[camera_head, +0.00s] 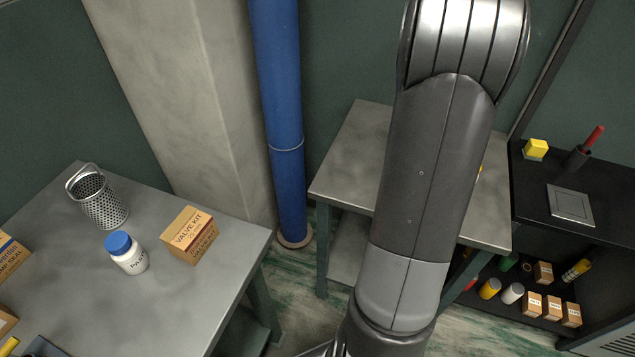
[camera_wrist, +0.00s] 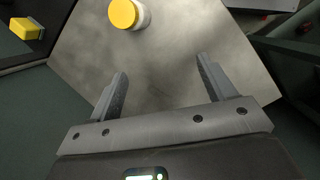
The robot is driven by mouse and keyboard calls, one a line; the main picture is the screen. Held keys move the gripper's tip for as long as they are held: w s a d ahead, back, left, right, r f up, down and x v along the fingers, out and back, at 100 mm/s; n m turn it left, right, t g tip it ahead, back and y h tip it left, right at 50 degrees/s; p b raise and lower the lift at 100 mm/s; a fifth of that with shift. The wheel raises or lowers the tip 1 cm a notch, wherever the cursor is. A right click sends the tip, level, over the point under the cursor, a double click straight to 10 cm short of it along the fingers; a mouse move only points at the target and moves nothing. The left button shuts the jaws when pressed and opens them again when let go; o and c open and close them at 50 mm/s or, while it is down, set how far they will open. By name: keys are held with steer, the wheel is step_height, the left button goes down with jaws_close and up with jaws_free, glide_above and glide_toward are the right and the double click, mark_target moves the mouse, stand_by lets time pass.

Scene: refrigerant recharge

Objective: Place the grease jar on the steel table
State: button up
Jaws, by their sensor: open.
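A white jar with a yellow lid (camera_wrist: 124,13) stands on the middle grey metal table (camera_wrist: 190,25) in the wrist view, at its top edge. In the head view my arm hides most of it; only a bit of yellow (camera_head: 480,169) shows past the arm. No label on it can be read, so I cannot tell for sure that it is the grease jar. My gripper (camera_wrist: 162,70) is open and empty over this table, apart from the jar, which is beyond the left fingertip. The same table (camera_head: 350,150) shows in the head view.
The left metal table (camera_head: 190,305) holds a blue-lidded white jar (camera_head: 128,253), a valve kit box (camera_head: 190,235) and a perforated basket (camera_head: 98,200). A blue pipe (camera_head: 277,120) stands between the tables. A black shelf (camera_head: 540,190) at right carries a yellow block (camera_head: 535,149).

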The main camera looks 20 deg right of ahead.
steer(key=s+a+r+m+t, duration=0.15)
steer(key=a+r, duration=0.25)
steer(key=a, duration=0.8)
steer(key=a+r+t, duration=0.3)
steer(key=a+r, duration=0.2)
steer(key=a, duration=0.7)
steer(key=s+a+t+y, duration=0.1)
steer(key=s+a+t, duration=0.1)
steer(key=s+a, duration=0.3)
steer(key=s+a+f+m+t+y, duration=0.1)
steer(key=s+a+t, duration=0.1)
steer(key=s+a, duration=0.4)
steer(key=a, duration=0.5)
steer(key=shift+f, duration=0.2)
